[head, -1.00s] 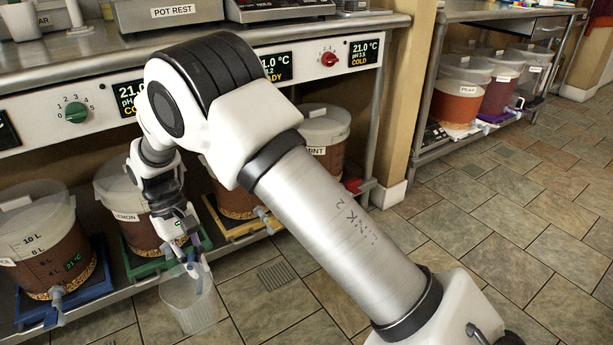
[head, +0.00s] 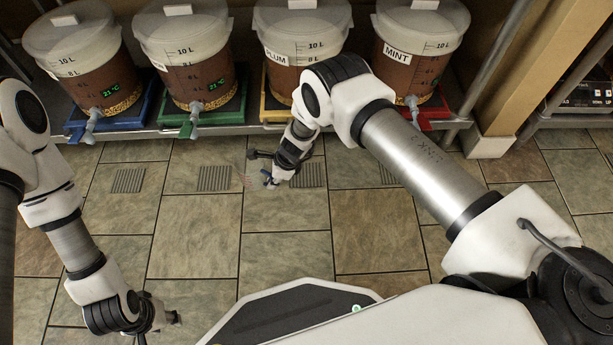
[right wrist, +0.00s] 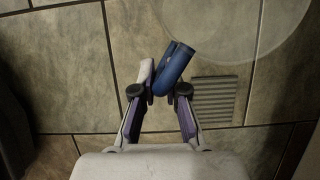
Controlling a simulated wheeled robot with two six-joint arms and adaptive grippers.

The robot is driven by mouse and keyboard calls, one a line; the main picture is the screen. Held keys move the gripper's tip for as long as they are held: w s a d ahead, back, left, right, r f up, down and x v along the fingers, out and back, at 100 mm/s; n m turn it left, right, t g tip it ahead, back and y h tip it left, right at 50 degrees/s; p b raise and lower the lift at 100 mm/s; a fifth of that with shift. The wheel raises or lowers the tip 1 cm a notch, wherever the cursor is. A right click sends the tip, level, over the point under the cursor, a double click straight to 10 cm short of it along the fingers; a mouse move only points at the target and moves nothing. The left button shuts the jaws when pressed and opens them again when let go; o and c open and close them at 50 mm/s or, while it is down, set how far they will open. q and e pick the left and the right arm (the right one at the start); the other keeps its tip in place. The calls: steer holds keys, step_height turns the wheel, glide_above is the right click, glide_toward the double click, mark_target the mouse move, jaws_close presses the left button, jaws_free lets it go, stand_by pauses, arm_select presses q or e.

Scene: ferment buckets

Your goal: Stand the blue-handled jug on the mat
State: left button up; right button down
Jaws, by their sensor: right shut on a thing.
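My right gripper (head: 270,180) is shut on the blue handle (right wrist: 174,68) of the jug, which it holds low in front of the buckets. The jug is clear and faint in the head view (head: 257,172); its round outline shows at the upper right in the right wrist view (right wrist: 240,40). Several grey ribbed mats (head: 214,179) lie on the floor tiles. One mat (head: 308,175) is just right of the right gripper and shows partly under the jug's outline in the right wrist view (right wrist: 217,101). My left gripper (head: 165,320) is low at the left; its fingers are unclear.
Several lidded buckets stand on a low shelf on coloured trays, including PLUM (head: 297,65) and MINT (head: 412,70). Their taps, such as the grey one (head: 195,118), jut over the floor. A post (head: 525,75) stands at the right. The floor tiles in front are mostly clear.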

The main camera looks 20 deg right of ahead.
steer(key=shift+m+t, duration=0.3)
steer(key=shift+m, duration=0.6)
steer(key=d+f+b, duration=0.2)
steer(key=d+b, duration=0.1)
steer(key=d, duration=0.2)
steer(key=d+f+b, duration=0.3)
steer(key=d, duration=0.3)
steer(key=d+f+b, duration=0.3)
steer(key=d, duration=0.2)
steer(key=shift+w+d+f, duration=0.15)
steer(key=shift+d+f, duration=0.05)
steer(key=shift+f, duration=0.05)
steer(key=shift+r, duration=0.3)
steer(key=shift+f, duration=0.3)
steer(key=c, duration=1.2)
jaws_free()
steer(key=shift+r, duration=0.15)
